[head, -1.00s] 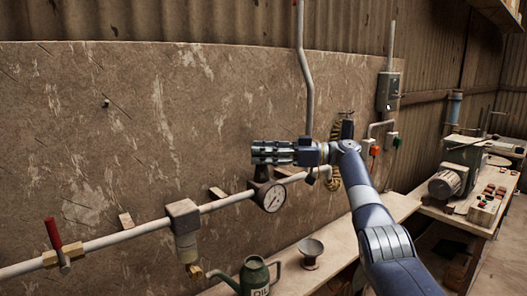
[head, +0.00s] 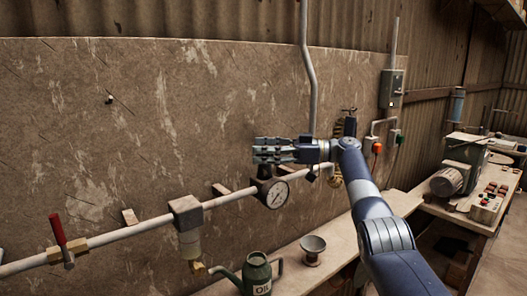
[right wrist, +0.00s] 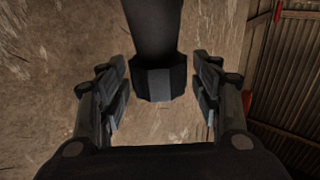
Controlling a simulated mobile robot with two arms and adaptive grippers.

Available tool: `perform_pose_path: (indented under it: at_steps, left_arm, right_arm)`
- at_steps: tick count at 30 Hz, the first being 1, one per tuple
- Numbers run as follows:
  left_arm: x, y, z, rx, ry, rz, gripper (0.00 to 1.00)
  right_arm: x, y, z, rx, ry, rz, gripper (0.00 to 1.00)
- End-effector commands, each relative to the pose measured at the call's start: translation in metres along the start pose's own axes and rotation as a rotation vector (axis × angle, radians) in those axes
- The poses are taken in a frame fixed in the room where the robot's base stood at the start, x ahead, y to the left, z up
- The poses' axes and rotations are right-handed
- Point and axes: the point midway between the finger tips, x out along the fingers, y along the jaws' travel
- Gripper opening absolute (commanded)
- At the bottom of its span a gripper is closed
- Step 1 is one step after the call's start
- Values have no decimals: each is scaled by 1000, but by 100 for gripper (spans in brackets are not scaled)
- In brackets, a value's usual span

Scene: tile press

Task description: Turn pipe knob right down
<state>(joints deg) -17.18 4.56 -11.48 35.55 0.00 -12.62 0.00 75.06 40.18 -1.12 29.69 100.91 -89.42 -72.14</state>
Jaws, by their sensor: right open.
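A white pipe (head: 120,238) runs along the wall with a red-handled lever (head: 58,231) at its left end. A round gauge (head: 275,193) sits on the pipe, with a dark knob-like fitting (head: 265,172) above it. My right gripper (head: 258,150) is open, points left and appears just above that fitting. In the right wrist view, a dark column with a faceted end (right wrist: 158,82) lies between the open fingers (right wrist: 160,95), with gaps on both sides. I cannot tell for certain which knob this is. My left gripper is not in view.
A square pipe block (head: 186,212) stands left of the gauge. An oil can (head: 257,273) and a small metal cup (head: 312,248) stand on the ledge below. A black valve (head: 349,125) is right of the gripper. A bench with a machine (head: 460,168) is at the right.

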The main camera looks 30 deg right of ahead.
Motion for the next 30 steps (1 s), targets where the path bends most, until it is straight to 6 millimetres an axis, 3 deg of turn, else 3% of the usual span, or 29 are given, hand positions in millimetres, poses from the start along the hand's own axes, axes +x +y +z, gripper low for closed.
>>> perform_pose_path:
  at_steps: [5, 18, 30]
  left_arm:
    - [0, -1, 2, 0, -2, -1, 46]
    - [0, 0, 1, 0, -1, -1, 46]
    - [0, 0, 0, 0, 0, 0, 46]
  right_arm:
    - [-6, 1, -1, 0, 2, 2, 59]
    - [-68, 1, 0, 1, 0, 1, 59]
    - [-72, 0, 1, 0, -2, -2, 59]
